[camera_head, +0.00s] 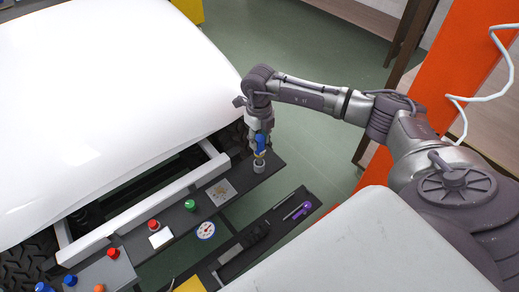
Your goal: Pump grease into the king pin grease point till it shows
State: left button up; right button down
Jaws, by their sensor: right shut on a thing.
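My right gripper (259,133) points down over the right end of a dark grey ledge at the cart's edge. It is shut on a small blue tool (262,145), most likely the grease pump. A yellowish part shows at the tool's lower end. Right under it a short grey cylinder (259,164) stands on the ledge, perhaps the king pin. The tool's tip is at or just above the cylinder; I cannot tell if they touch. No grease can be made out at this size. My left gripper is not in view.
Along the ledge are a green knob (190,205), a red knob (154,225), a white square (160,239) and a round gauge (205,230). A dark tray (266,222) holds a purple item (301,211). An orange post (445,80) stands right.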

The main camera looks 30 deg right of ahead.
jog(key=shift+r+p, duration=0.5)
jog(key=shift+r, duration=0.7)
